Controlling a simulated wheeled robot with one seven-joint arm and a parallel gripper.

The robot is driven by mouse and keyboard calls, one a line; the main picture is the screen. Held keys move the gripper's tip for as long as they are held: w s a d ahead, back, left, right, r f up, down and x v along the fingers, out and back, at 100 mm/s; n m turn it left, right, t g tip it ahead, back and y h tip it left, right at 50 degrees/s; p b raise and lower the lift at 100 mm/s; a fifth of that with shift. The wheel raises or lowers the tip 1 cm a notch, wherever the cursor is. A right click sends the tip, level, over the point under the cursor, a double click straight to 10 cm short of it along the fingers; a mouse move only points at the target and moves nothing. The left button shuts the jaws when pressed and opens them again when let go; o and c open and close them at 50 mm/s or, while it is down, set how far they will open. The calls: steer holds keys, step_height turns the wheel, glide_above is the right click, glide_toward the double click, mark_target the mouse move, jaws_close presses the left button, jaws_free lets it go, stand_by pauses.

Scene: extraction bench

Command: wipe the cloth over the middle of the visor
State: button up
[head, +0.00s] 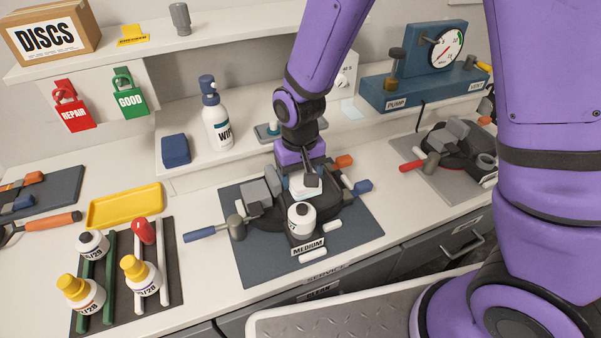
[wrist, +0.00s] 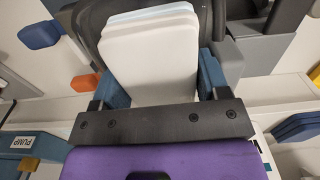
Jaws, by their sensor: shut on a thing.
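My gripper (head: 303,176) is shut on a white and pale blue folded cloth (wrist: 150,50), with a blue finger on each side of it in the wrist view. The dark curved surface just beyond the cloth in the wrist view (wrist: 92,22) appears to be part of the mask. The visor is largely covered, and I cannot tell whether the cloth touches it.
A white canister (head: 301,219) stands at the mask's front, behind the MEDIUM label (head: 308,247). A spray bottle (head: 216,118) and blue block (head: 176,149) stand on the shelf behind. Several bottles stand on a dark rack (head: 170,262) at left. A second mask (head: 447,150) lies at right.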

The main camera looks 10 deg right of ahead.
steer(key=shift+w+a+r, duration=0.1)
steer(key=shift+w+a, duration=0.1)
steer(key=shift+w, duration=0.65)
steer(key=shift+w+a+f, duration=0.1)
steer(key=shift+w+a, duration=0.05)
steer(key=shift+w, duration=0.7)
steer(key=shift+w+a+r, duration=0.1)
steer(key=shift+w+a, duration=0.1)
steer(key=shift+w, duration=0.65)
steer(key=shift+s+d+f, duration=0.15)
steer(key=shift+s+d, duration=0.05)
steer(key=shift+s, duration=0.8)
steer(key=shift+s+d+f, duration=0.1)
steer(key=shift+s+d, duration=0.1)
steer(key=shift+s, duration=0.8)
steer(key=shift+s+d+f, duration=0.15)
steer(key=shift+s+d, duration=0.05)
steer(key=shift+s, duration=0.8)
steer(key=shift+r, duration=0.15)
steer(key=shift+w+r, duration=0.2)
steer(key=shift+r, duration=2.8)
steer(key=shift+r, duration=1.5)
